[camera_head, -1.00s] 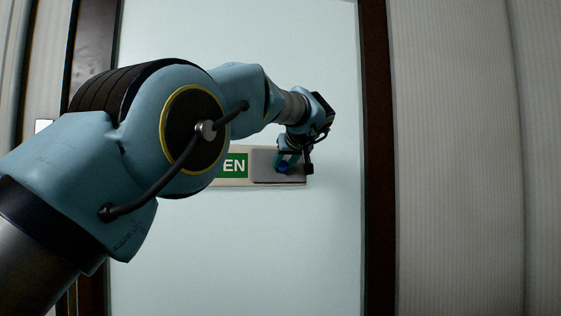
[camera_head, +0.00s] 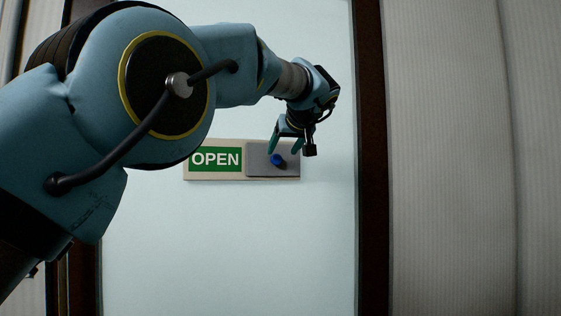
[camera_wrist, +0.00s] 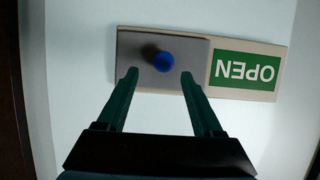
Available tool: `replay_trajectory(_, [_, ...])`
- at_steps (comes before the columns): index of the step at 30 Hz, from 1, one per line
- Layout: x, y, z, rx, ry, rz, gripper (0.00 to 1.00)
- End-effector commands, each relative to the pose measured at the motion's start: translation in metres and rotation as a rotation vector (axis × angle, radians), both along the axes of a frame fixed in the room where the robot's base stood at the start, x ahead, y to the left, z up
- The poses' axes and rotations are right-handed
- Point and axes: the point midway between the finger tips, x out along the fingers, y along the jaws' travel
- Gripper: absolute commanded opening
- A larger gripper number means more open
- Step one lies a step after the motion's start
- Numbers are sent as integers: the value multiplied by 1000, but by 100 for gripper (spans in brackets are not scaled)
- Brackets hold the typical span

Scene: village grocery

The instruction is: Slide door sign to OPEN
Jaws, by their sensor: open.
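The door sign has a beige backing board (camera_head: 215,176) fixed to the pale door. Its green OPEN panel (camera_head: 215,159) is uncovered at the left in the head view. The grey slider (camera_head: 259,169) with a blue knob (camera_head: 278,161) covers the right end. The wrist view shows the sign upside down, with the OPEN panel (camera_wrist: 244,69) at right and the blue knob (camera_wrist: 163,62) at left. My gripper (camera_head: 284,148) is open and empty in front of the sign. In the wrist view its green fingertips (camera_wrist: 160,74) lie either side of the knob, apart from it.
The pale door (camera_head: 230,250) is flat and clear below the sign. A dark door frame (camera_head: 372,200) runs down its right side, with a ribbed light wall (camera_head: 450,150) beyond.

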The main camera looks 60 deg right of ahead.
Motion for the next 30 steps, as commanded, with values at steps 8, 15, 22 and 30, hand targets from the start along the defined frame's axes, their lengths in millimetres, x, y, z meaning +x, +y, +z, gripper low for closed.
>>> replay_trajectory(8, [-35,28,16,-1,0,-2,68])
replay_trajectory(15, [-44,36,23,0,0,-1,68])
replay_trajectory(22, [-44,36,23,0,0,-1,68])
replay_trajectory(30, [-44,35,23,0,0,-1,68])
